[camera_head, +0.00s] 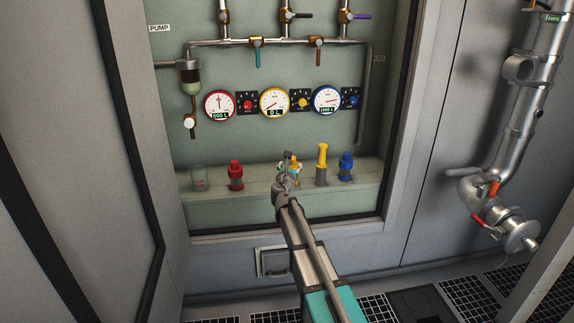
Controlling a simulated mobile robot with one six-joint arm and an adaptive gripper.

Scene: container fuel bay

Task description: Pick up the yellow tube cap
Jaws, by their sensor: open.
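A tall yellow cap-like piece (322,153) stands upright on a grey cylindrical base on the ledge of the wall recess. My gripper (290,168) is just left of it, over the ledge, with a clear gap between them. My gripper is open; its fingers are small in this view. A small yellow and teal thing (293,160) shows behind and between the fingers, mostly hidden. I cannot tell whether it is a cap too, or whether the fingers touch it.
A red fitting (235,175) and a clear greenish jar (199,179) stand left on the ledge (262,190). A blue fitting (346,167) stands close to the right of the yellow piece. Gauges (274,103) and pipes with valves line the wall above.

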